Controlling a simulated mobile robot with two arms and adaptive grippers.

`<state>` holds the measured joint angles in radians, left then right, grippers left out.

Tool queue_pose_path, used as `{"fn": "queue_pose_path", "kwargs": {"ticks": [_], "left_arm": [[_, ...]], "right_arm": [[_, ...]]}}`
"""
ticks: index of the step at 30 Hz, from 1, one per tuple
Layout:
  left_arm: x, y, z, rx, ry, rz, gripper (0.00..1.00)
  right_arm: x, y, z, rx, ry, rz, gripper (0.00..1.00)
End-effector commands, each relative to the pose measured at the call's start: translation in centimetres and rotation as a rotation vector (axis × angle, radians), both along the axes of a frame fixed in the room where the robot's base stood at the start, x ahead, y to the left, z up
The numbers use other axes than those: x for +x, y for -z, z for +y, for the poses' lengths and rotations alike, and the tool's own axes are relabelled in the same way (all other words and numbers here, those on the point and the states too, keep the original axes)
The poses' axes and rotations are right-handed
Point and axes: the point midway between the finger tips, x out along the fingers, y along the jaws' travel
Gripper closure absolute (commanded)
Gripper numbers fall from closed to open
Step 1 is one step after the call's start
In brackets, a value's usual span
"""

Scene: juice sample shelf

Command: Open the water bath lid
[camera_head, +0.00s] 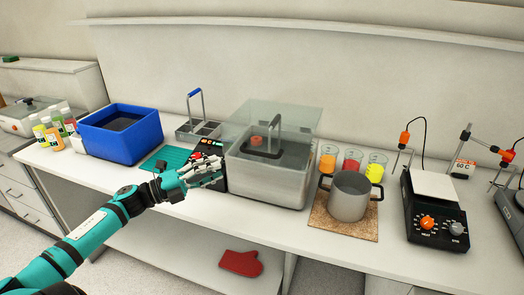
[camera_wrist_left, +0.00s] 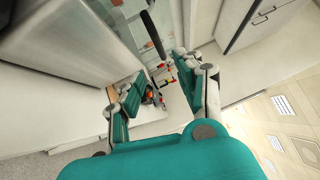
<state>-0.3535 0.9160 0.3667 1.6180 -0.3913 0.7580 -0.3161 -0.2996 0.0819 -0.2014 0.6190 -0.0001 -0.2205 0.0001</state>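The water bath (camera_head: 265,184) is a pale metal box on the bench, in the middle of the head view. Its clear lid (camera_head: 290,112) is see-through, and its exact angle is hard to tell. A dark handle (camera_head: 262,155) shows at the lid's front, with an orange-red round piece behind it. My left gripper (camera_head: 217,174) is at the bath's front left corner, lower than the handle and apart from it. In the left wrist view its fingers (camera_wrist_left: 168,88) are spread with nothing between them. A dark bar (camera_wrist_left: 155,35) shows beyond them. My right gripper is out of view.
A blue tub (camera_head: 122,134) and a metal rack with a blue handle (camera_head: 196,107) stand left of the bath. To its right are coloured beakers (camera_head: 351,160), a steel pot (camera_head: 348,197) and a hotplate (camera_head: 432,222). A red mitt (camera_head: 240,263) lies on the lower shelf.

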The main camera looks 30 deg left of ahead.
Motion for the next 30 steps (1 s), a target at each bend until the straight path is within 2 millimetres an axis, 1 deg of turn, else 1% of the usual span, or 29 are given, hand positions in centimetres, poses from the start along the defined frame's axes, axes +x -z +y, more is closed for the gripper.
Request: {"fn": "queue_pose_path", "kwargs": {"ticks": [1,9,15,18,24,30], "left_arm": [[1.1,-0.6,-0.6,-0.001,-0.001,-0.004,0.64],[6.0,-1.4,-3.6,-0.004,-0.003,-0.003,0.64],[9.2,-1.8,-5.6,-0.004,-0.003,-0.003,0.64],[10.3,-1.9,-6.3,-0.005,-0.004,-0.001,0.64],[11.5,-1.8,-7.1,-0.002,-0.003,0.002,0.64],[11.6,-1.7,-7.1,-0.002,-0.003,0.002,0.64]], "right_arm": [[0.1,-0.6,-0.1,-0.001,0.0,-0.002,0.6],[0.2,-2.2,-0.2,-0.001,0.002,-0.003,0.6],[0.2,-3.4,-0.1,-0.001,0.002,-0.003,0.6],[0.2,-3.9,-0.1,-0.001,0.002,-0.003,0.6],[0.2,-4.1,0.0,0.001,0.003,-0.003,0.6],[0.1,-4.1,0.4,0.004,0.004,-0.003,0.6]]}}
